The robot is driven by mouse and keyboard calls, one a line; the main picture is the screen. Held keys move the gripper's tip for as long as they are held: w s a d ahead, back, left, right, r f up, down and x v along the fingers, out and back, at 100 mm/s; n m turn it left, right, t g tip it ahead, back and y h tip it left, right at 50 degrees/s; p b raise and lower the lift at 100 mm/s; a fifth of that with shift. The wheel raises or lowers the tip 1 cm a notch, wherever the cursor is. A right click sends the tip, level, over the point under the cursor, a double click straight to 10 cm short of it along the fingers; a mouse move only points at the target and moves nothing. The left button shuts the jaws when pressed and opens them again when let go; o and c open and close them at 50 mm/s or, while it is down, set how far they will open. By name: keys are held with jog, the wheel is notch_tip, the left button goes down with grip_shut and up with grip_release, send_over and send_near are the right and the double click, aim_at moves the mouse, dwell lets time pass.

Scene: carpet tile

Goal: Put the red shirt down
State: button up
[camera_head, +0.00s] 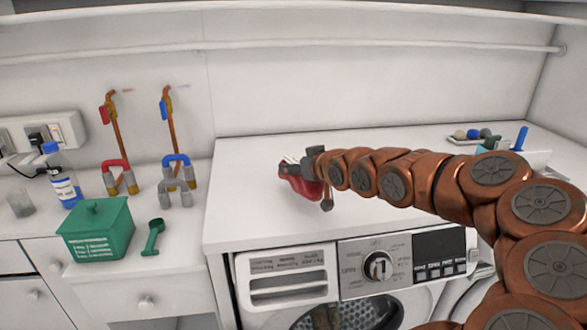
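The red shirt (297,184) is a small crumpled bundle at the end of my arm, over the white top of the washing machine. My gripper (312,178) is at its right side, and the shirt shows between and beyond the dark fingers. One finger is above the shirt and one hangs near its lower right edge. The fingers partly cover the shirt. I cannot tell whether they press on it, or whether its underside touches the white top.
The white worktop (245,205) around the shirt is clear. A green box (97,235), green scoop (153,237) and blue-capped bottle (62,180) stand left. Pipes with red and blue handles are behind. A tray of small balls (473,135) is far right. The washing machine (330,285) is below.

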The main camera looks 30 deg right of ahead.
jog(key=shift+f+b, duration=1.2)
jog(key=shift+f, duration=0.5)
jog(key=shift+f, duration=0.2)
jog(key=o, duration=1.3)
jog(key=shift+c, duration=0.2)
jog(key=shift+r, duration=0.1)
jog(key=shift+r, duration=0.15)
jog(key=shift+s+r, duration=0.15)
jog(key=shift+s, duration=0.4)
jog(key=b+v, duration=0.2)
jog(key=v, duration=0.8)
jog(key=shift+s, duration=0.4)
